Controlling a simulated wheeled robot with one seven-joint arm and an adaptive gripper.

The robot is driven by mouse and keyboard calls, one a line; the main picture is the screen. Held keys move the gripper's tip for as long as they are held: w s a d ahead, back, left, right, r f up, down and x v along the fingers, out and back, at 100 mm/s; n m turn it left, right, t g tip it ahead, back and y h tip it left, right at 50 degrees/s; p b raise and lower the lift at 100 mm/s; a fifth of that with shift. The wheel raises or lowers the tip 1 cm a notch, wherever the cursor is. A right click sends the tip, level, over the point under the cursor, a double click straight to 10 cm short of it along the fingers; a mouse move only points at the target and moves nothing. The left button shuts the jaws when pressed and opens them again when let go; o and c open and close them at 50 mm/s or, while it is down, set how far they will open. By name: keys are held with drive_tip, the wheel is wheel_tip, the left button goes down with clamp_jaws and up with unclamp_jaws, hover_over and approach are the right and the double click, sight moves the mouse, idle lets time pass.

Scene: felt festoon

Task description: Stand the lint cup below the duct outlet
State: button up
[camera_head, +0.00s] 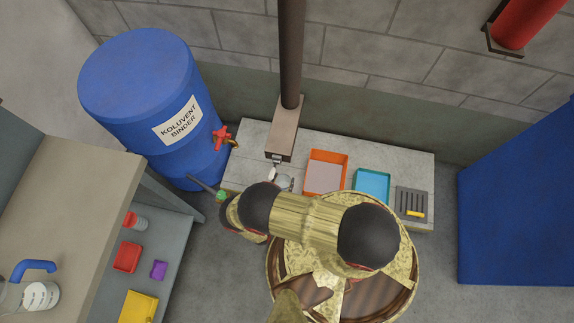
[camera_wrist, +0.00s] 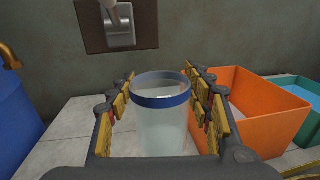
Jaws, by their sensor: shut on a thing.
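The lint cup (camera_wrist: 161,120) is a clear cup with a blue rim, upright between the fingers of my gripper (camera_wrist: 160,88), which is shut on it. In the head view a small part of the cup (camera_head: 284,183) shows beside my arm. The duct outlet (camera_wrist: 120,25) is a grey spout on a brown box, above and beyond the cup and a little left of it in the wrist view. In the head view the outlet (camera_head: 277,158) is at the lower end of the brown duct. The cup's base is hidden, so I cannot tell whether it touches the bench.
The pale bench (camera_head: 247,150) carries an orange tray (camera_head: 344,158), a blue tray (camera_head: 372,172) and a grey slotted block (camera_head: 412,197) to the right. A blue barrel (camera_head: 140,80) with a red tap (camera_head: 221,138) stands left. Bare bench lies left of the cup.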

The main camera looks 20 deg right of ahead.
drive_tip(key=w+d+f+b, duration=0.1)
drive_tip(key=w+f+b, duration=0.1)
drive_tip(key=w+f, duration=0.2)
drive_tip(key=w+d+f+b, duration=0.1)
drive_tip(key=w+f+b, duration=0.2)
drive_tip(key=w+f, duration=0.1)
drive_tip(key=w+d+f+b, duration=0.1)
drive_tip(key=w+f+b, duration=0.2)
drive_tip(key=w+f, duration=0.2)
drive_tip(key=shift+d, duration=0.2)
drive_tip(key=shift+r, duration=0.1)
drive_tip(key=o, duration=1.2)
drive_tip(key=shift+c, duration=0.2)
drive_tip(key=v, duration=1.2)
drive_tip(key=shift+p, duration=0.35)
